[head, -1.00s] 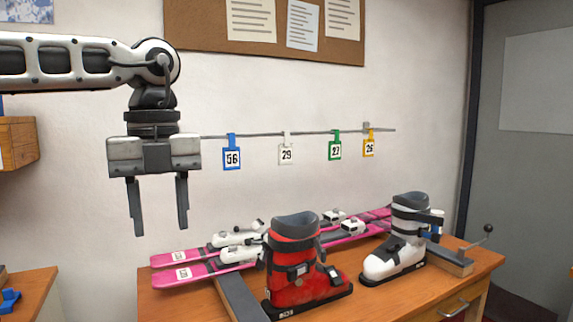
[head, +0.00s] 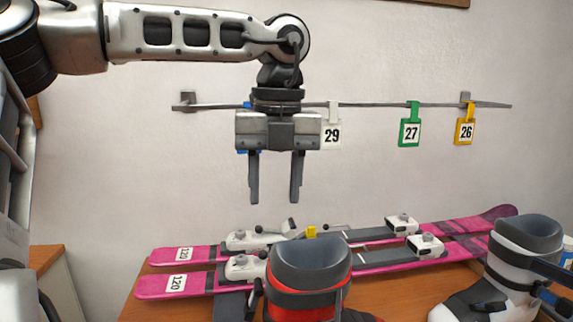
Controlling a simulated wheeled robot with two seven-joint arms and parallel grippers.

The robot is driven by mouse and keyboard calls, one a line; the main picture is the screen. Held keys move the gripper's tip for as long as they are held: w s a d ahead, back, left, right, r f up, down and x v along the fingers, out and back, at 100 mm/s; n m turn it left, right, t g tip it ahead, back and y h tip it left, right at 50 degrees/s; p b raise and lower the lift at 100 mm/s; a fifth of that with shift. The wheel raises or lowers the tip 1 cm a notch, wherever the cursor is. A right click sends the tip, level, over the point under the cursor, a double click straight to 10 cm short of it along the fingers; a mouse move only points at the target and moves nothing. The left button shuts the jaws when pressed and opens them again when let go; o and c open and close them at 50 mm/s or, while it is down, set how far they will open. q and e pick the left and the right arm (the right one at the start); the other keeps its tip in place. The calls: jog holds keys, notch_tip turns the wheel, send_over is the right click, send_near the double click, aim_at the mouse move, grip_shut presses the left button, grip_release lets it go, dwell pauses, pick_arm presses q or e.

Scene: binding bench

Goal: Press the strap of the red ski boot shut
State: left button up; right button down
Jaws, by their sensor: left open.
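The red ski boot (head: 305,303) stands upright at the front of the bench in the head view, its grey cuff at the top and its lower part cut off by the picture's bottom edge. Black buckle parts show at its left side; I cannot tell whether the strap is open or shut. My left gripper (head: 274,190) hangs fingers down above and behind the boot in the picture, open and empty, touching nothing. My right gripper is not in view.
Pink skis (head: 180,284) with bindings lie across the bench behind the boot. A white ski boot (head: 508,278) stands at the right. A wall rail (head: 375,105) carries tags, including a green one (head: 410,132) and a yellow one (head: 464,131).

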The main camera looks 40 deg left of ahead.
aim_at(274, 250)
pick_arm(q)
jog(key=f, duration=1.3)
jog(key=shift+s+a, duration=0.15)
jog(key=shift+a, duration=0.05)
grip_shut()
dwell(0.9)
